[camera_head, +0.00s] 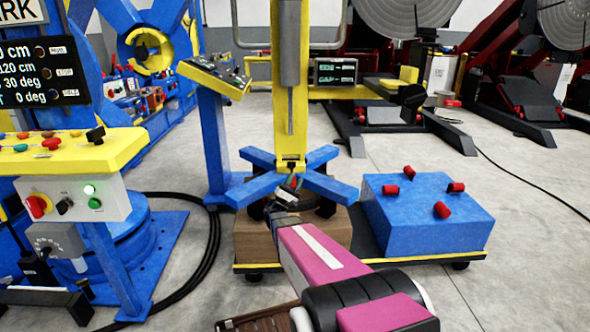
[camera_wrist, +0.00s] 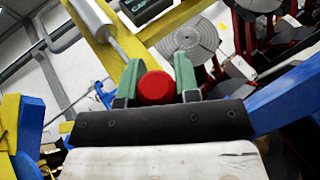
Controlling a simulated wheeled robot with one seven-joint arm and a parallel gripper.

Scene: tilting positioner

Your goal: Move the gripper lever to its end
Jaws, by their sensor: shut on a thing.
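My gripper (camera_wrist: 157,84) has its green fingers on both sides of a round red knob (camera_wrist: 156,90) in the wrist view and is shut on it. I take the knob for the end of the lever; the rest of the lever is hidden behind it. In the head view my gripper (camera_head: 292,184) is small, at the foot of a yellow column (camera_head: 290,95), among blue cross arms (camera_head: 324,191). A bit of red shows between its fingers there. How far the lever is turned cannot be seen.
A brown box (camera_head: 256,243) stands under the cross arms. To its right is a blue block (camera_head: 415,232) with several red pegs. A yellow control desk (camera_head: 105,155) and a slanted panel (camera_head: 213,78) stand at the left. Grey floor (camera_head: 525,240) is open at the right.

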